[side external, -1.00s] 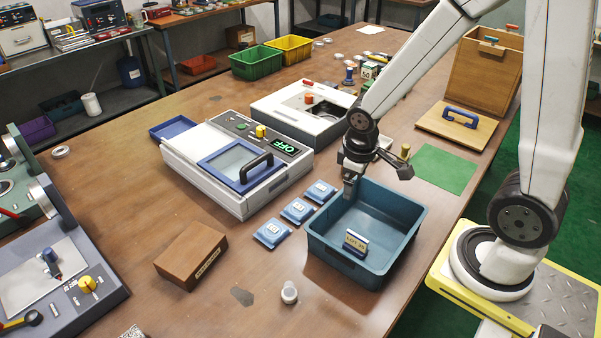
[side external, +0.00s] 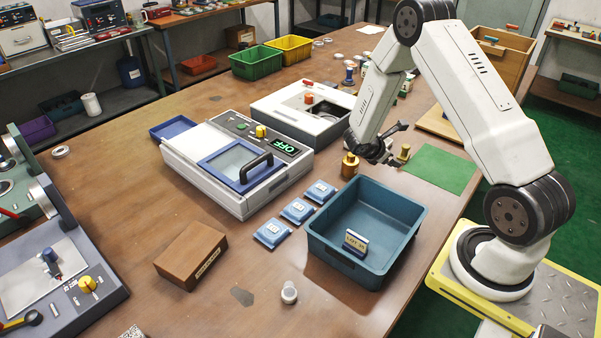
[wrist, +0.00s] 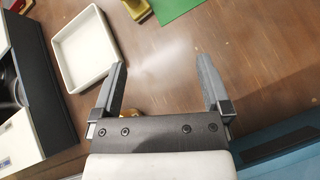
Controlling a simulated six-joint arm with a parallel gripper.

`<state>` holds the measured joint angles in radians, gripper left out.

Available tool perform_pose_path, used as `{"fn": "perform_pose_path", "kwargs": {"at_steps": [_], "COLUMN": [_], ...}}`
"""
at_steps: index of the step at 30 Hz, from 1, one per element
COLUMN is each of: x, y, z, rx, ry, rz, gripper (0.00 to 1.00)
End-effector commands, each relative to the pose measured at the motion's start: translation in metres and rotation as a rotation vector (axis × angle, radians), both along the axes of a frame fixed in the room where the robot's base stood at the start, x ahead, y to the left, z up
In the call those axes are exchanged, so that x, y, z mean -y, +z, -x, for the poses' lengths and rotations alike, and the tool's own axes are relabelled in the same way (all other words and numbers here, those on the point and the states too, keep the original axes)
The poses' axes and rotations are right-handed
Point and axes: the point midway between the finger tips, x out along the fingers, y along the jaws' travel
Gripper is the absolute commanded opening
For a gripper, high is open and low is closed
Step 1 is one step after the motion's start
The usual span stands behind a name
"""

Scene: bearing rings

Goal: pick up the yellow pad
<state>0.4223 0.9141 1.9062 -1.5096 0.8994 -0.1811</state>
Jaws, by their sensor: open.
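I cannot make out a yellow pad in either view. My gripper (side external: 398,144) is open and empty above the table, between the blue-green bin and the green mat. In the wrist view my gripper (wrist: 162,75) has its two dark fingers spread wide, with bare brown table between the tips. A brass piece (wrist: 130,113) shows partly at the base of the left finger, mostly hidden by the gripper body.
A blue-green bin (side external: 318,241) holding a small labelled block (side external: 356,242) stands nearby. A white square tray (wrist: 63,48) lies beyond the left finger.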

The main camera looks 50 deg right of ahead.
Motion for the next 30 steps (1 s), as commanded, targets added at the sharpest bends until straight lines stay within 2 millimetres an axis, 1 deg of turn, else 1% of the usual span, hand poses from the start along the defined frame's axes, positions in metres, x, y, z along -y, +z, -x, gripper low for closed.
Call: {"fn": "perform_pose_path", "kwargs": {"at_steps": [1, 6, 9, 12, 17, 24, 30], "x": [0.012, 0.048, 0.062, 0.072, 0.078, 0.081, 0.095], "y": [-0.009, -0.030, -0.040, -0.047, -0.053, -0.054, -0.060], "z": [0.000, -0.004, -0.007, -0.009, -0.010, -0.011, -0.010], "rx": [-0.034, -0.136, -0.179, -0.208, -0.228, -0.230, -0.230], "ry": [0.033, 0.160, 0.222, 0.267, 0.301, 0.306, 0.305], "rz": [0.026, 0.124, 0.170, 0.201, 0.225, 0.230, 0.229], "gripper": [0.98, 0.98, 0.98, 0.98, 0.98, 0.98, 0.98]}}
